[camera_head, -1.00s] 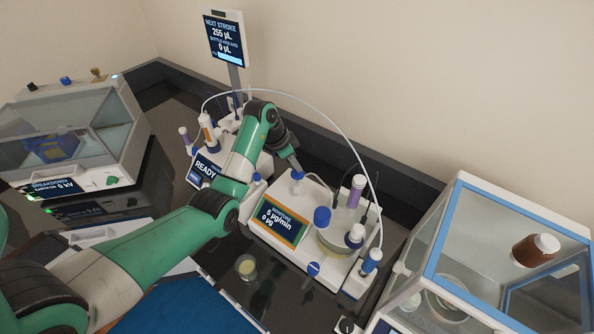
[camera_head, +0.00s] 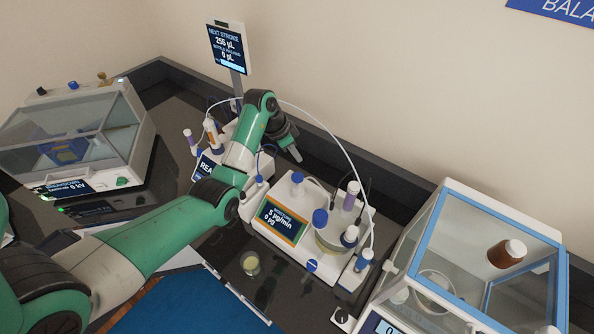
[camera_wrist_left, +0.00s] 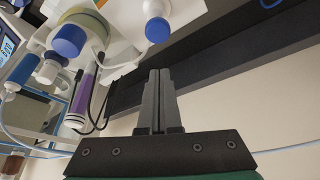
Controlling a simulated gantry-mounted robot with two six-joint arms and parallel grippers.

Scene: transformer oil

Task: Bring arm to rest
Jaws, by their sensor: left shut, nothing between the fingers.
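My left arm, green and white, reaches in from the left across the bench in the head view. Its gripper (camera_head: 296,155) is above the bench near the back wall, behind and left of the moisture titrator (camera_head: 274,222). In the left wrist view the two dark fingers (camera_wrist_left: 159,98) are pressed together with nothing between them. A blue-capped bottle (camera_wrist_left: 157,22) and a purple tube (camera_wrist_left: 82,92) show beyond the fingers. My right gripper is not in either view.
A breakdown tester (camera_head: 80,140) stands at the left. A display post (camera_head: 228,48) rises at the back. A glass balance enclosure (camera_head: 470,260) with a brown bottle (camera_head: 507,253) is at the right. A small cup (camera_head: 250,263) stands in front of the titrator. A blue mat (camera_head: 185,305) lies at the front.

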